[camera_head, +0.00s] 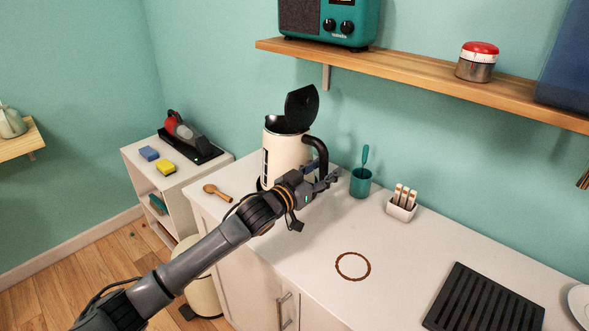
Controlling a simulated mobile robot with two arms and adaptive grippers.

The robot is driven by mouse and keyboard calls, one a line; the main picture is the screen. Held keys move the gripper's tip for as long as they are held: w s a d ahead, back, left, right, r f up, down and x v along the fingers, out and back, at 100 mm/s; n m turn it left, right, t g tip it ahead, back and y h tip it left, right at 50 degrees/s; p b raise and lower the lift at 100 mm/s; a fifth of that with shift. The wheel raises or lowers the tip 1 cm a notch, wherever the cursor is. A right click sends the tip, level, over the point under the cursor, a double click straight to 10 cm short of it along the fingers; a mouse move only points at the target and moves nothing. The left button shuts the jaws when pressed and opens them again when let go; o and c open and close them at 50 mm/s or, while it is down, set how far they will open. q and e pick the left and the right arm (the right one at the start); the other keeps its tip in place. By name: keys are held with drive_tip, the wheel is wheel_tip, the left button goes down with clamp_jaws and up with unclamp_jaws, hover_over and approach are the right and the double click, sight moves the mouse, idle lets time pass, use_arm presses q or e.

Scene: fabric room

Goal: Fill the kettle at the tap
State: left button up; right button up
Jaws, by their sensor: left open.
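A cream kettle (284,153) with a black handle stands upright at the back left of the white counter. Its black lid (301,105) is raised open. My left gripper (327,180) is open beside the lower part of the kettle handle (321,150). My left arm crosses in front of the kettle's base and hides part of it. I cannot tell whether the fingers touch the handle. My right gripper is not in view. No tap shows in this view.
A teal cup (361,183) with a brush and a white holder (401,208) stand right of the gripper. A black ribbed mat (484,300) lies at the front right. A wooden shelf (420,80) overhangs the counter. The counter around the brown ring stain (353,266) is clear.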

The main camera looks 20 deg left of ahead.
use_arm(q)
clamp_jaws()
idle(0.7)
drive_tip(key=shift+w+a+r, duration=0.1)
drive_tip(key=shift+r, duration=0.15)
